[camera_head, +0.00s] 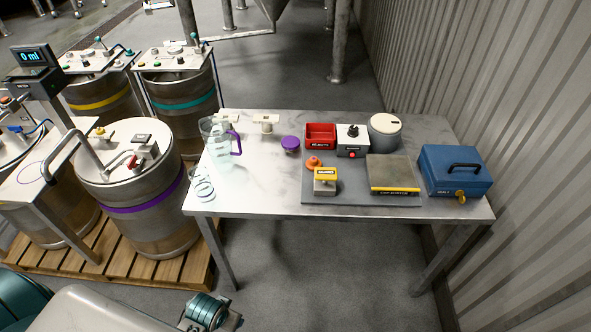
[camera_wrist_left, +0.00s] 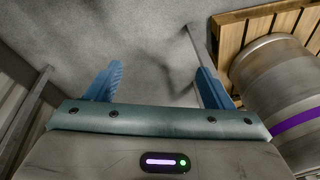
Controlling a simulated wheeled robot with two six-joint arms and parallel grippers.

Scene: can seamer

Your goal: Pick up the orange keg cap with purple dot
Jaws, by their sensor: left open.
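A small orange cap (camera_head: 313,162) lies on the grey mat on the table, just behind a yellow-topped block. Whether it has a purple dot is too small to tell. In the left wrist view, my left gripper (camera_wrist_left: 160,82) is open, with its two blue fingers apart and nothing between them. It points at the floor near the wooden pallet and a keg with a purple band, away from the orange cap. In the head view, part of my left arm shows at the bottom left, well in front of the table. My right gripper is not in view.
The table (camera_head: 245,190) holds a clear jug (camera_head: 217,150) with a purple handle, a purple cap (camera_head: 290,143), a red bin (camera_head: 320,134), a button box (camera_head: 352,140), a grey canister (camera_head: 384,131), a flat press-like block (camera_head: 392,172) and a blue box (camera_head: 454,170). Kegs stand left.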

